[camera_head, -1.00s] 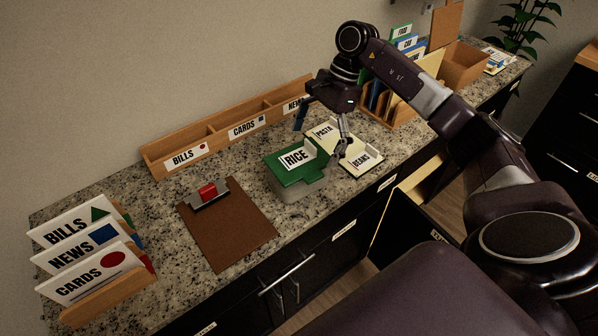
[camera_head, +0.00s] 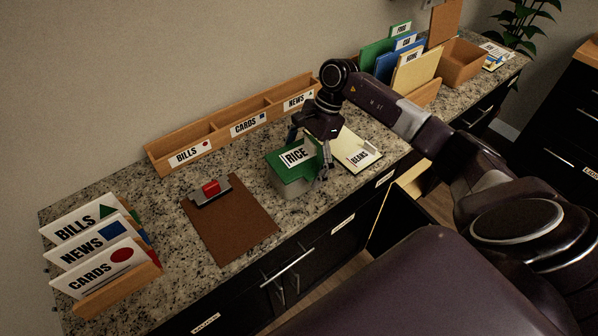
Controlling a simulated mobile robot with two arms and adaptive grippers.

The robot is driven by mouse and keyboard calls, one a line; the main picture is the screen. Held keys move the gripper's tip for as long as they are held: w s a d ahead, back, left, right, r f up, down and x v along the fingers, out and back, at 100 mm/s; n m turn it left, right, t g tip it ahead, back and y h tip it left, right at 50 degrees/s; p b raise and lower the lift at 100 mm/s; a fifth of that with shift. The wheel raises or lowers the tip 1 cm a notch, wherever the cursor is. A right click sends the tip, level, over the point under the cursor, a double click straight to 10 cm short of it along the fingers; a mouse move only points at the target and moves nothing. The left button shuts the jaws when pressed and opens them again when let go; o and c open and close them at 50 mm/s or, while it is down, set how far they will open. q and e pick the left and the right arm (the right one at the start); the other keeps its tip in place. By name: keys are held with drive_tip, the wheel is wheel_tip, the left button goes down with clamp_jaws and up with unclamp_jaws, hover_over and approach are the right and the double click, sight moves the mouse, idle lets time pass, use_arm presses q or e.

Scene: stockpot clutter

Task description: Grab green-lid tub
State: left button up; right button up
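The green-lid tub (camera_head: 287,172) stands on the granite counter, with a white RICE card upright on its green lid and a pale body below. My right gripper (camera_head: 322,176) points down at the tub's right side, with its fingers over or beside the right edge of the lid. It partly hides that side. I cannot tell whether the fingers touch the tub or how far apart they are. My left gripper is not in view.
A cream board with a BEANS card (camera_head: 361,157) lies just right of the tub. A brown clipboard (camera_head: 232,222) lies to the left. A wooden sorter (camera_head: 217,137) runs along the wall behind. An open drawer (camera_head: 402,197) is below the counter at right.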

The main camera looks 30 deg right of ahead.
drive_tip(key=c, duration=1)
drive_tip(key=shift+r, duration=0.15)
